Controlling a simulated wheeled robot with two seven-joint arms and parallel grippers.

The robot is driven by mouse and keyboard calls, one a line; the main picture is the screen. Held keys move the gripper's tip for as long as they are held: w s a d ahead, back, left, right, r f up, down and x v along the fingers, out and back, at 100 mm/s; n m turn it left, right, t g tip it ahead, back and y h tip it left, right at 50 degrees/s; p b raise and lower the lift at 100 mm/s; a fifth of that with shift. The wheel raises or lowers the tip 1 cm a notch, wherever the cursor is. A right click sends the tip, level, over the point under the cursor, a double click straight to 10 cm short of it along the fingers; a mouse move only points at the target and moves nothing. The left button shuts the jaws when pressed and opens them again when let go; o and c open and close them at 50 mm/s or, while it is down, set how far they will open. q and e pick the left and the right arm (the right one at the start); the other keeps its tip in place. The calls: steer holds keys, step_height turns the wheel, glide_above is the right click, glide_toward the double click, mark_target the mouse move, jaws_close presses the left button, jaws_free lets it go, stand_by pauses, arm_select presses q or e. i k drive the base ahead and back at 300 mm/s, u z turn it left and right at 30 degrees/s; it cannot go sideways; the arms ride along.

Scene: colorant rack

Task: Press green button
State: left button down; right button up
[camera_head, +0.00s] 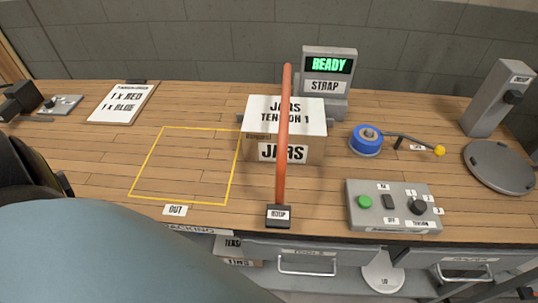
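The green button (365,201) is a small round button on the left side of a grey control box (372,220), near the table's front edge at the right. The box also carries a dark rocker-like switch (389,202) and a black knob (418,207), with small white labels around them. The button is in plain sight with nothing touching it. Neither of my gripper's fingertips shows in this view. A large blue-grey part of mine fills the lower left, and a dark shape stands at the left edge.
A carton labelled JARS (309,148) stands mid-table behind an upright orange bar (283,150). A grey display (328,66) reads READY and STRAP. A blue spool (363,147), a yellow-tipped lever (439,151) and a round grey plate (500,180) lie right. The yellow-outlined area (185,165) is empty.

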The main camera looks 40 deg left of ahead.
mark_target(364, 201)
steer(key=k, duration=0.65)
steer(key=u, duration=1.05)
